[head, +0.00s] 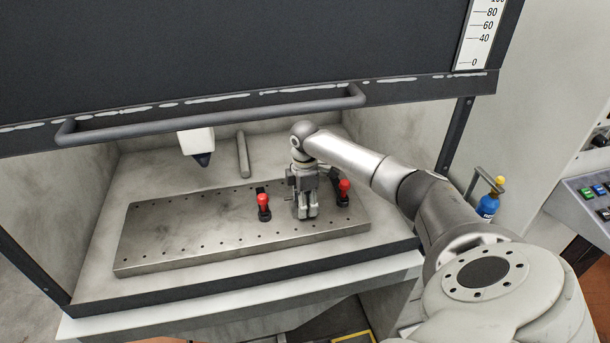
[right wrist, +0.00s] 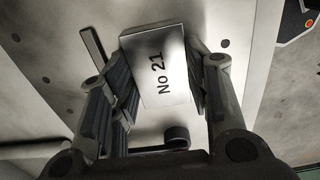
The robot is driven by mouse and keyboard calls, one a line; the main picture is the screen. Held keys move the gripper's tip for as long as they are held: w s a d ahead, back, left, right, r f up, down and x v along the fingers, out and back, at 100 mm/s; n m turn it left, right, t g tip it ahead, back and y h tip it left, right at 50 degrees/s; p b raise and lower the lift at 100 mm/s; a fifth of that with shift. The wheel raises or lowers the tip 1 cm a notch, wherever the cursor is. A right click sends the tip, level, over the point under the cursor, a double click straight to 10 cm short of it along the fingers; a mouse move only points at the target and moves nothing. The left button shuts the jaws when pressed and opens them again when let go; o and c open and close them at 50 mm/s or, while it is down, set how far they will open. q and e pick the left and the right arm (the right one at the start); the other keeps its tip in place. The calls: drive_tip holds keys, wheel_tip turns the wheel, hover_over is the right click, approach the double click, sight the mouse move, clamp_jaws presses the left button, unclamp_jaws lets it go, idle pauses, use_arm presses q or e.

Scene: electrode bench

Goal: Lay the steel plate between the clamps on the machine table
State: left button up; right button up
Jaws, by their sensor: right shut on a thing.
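The steel plate (right wrist: 160,75), a pale block marked "No 21", sits between the fingers of my right gripper (right wrist: 163,88) in the right wrist view. That gripper is shut on it. In the head view my right gripper (head: 306,212) points down over the right part of the machine table (head: 180,235), between two red-handled clamps, the left one (head: 264,205) and the right one (head: 343,191). The fingers largely hide the plate there, and I cannot tell whether it touches the table. My left gripper is out of view.
A white tool head with a dark tip (head: 202,150) hangs above the table's back left. A grey rod (head: 243,155) stands behind. The raised door's handle bar (head: 215,115) crosses in front. The table's left half is clear.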

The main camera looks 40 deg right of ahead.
drive_tip(key=o, duration=1.5)
drive_tip(key=shift+c, duration=0.2)
wheel_tip(320, 180, up, 12)
drive_tip(key=b, duration=0.3)
